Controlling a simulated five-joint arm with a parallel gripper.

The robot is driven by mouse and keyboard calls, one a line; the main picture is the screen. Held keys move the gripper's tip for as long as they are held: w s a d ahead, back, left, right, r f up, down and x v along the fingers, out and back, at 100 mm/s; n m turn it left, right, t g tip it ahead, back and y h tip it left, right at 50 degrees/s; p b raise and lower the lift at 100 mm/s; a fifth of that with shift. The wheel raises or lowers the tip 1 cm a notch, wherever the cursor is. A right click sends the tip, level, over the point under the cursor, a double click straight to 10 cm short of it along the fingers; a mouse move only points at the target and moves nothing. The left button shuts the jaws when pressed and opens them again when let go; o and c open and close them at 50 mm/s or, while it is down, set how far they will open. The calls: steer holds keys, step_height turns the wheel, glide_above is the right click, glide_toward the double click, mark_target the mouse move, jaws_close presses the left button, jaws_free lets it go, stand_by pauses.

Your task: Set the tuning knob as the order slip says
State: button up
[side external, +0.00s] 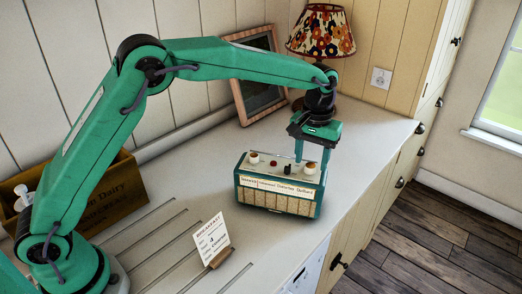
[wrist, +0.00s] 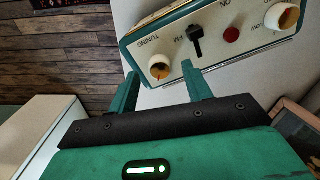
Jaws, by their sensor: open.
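The green radio (side external: 278,205) stands on the counter with a strip of small station names. Its cream tuning knob (side external: 311,167) is at the right of the top panel. In the wrist view the knob (wrist: 159,66), labelled TUNING, has an orange-brown top; its exact setting is unclear. My gripper (side external: 299,157) points down at the radio's right part. In the wrist view its open fingers (wrist: 160,72) stand on either side of the knob, with gaps showing; their height over the panel is unclear. The order slip (side external: 212,236) leans in a wooden holder, headed BREAKFAST; its smaller lines are hard to read.
A black lever switch (wrist: 196,40), a red button (wrist: 231,35) and another cream knob (wrist: 282,16) share the panel. A framed picture (side external: 240,97) and a lamp (side external: 320,32) stand behind. A wooden crate (side external: 110,205) is at left. The counter's front edge lies right of the radio.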

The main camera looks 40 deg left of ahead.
steer(key=shift+f, duration=0.65)
steer(key=c, duration=1)
steer(key=shift+m, duration=0.4)
steer(key=shift+r+m, duration=0.1)
steer(key=shift+m, duration=2.6)
steer(key=o, duration=1)
